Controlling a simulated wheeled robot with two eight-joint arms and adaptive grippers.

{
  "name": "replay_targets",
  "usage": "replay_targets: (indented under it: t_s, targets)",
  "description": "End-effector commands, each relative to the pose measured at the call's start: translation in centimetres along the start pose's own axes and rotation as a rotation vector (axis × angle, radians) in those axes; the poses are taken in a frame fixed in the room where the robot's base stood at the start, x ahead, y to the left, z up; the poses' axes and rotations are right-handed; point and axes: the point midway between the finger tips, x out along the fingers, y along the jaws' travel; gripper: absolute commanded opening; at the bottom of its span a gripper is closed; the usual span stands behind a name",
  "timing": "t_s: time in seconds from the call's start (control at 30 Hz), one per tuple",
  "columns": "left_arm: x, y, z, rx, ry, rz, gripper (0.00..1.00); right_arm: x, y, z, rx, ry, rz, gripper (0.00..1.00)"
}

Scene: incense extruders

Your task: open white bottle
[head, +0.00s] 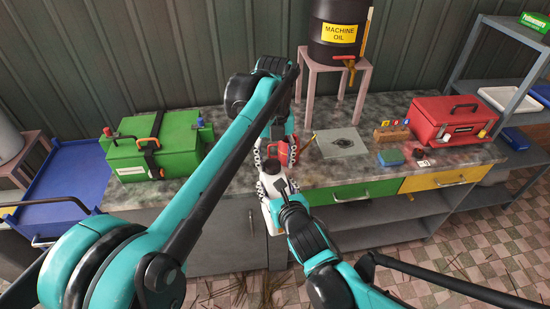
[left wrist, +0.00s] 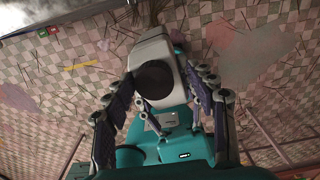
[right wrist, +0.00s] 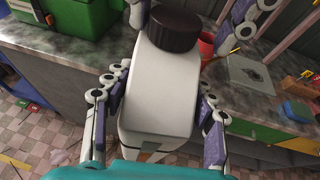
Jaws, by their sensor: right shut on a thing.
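The white bottle (head: 274,218) is held up in front of the bench's front edge, partly hidden by my arms in the head view. My right gripper (right wrist: 163,88) is shut on its body, one finger on each side. The bottle's black cap (right wrist: 172,29) is on its top; it also shows end-on as a dark disc in the left wrist view (left wrist: 155,80). My left gripper (head: 277,163) is at the cap end. Its fingers stand apart on either side of the cap, with a visible gap on one side in the right wrist view.
A red container (right wrist: 206,46) stands behind the bottle. A machine oil drum (head: 338,32) is on a stool. Checkered floor (head: 470,255) lies below.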

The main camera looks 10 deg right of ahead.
Motion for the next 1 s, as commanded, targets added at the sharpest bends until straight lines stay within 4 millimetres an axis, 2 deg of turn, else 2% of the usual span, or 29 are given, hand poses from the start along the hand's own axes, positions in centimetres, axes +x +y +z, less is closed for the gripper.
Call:
replay_targets:
  t_s: [0.03, 0.1, 0.17, 0.47, 0.57, 1.0]
  targets:
    - [-0.02, 0.00, 0.00, 0.000, 0.000, 0.000, 0.38, 0.01, 0.02, 0.08, 0.000, -0.002, 0.001, 0.00]
    - [-0.02, -0.04, 0.00, 0.000, 0.000, -0.001, 0.20, 0.01, 0.05, 0.10, 0.000, -0.003, 0.001, 0.00]
    - [-0.01, -0.11, 0.00, 0.001, 0.000, -0.002, 0.06, 0.01, 0.09, 0.11, -0.001, -0.003, 0.002, 0.00]
    - [0.01, -0.38, 0.00, -0.046, -0.002, -0.007, 0.05, 0.02, 0.29, 0.20, -0.003, -0.006, 0.007, 0.00]
    - [0.00, -0.37, 0.07, -0.201, -0.002, -0.007, 0.05, 0.03, 0.33, 0.21, -0.004, -0.006, 0.008, 0.00]
    - [-0.02, 0.13, 0.24, -1.313, 0.002, -0.007, 0.05, 0.02, 0.36, 0.21, -0.004, -0.006, 0.008, 0.00]
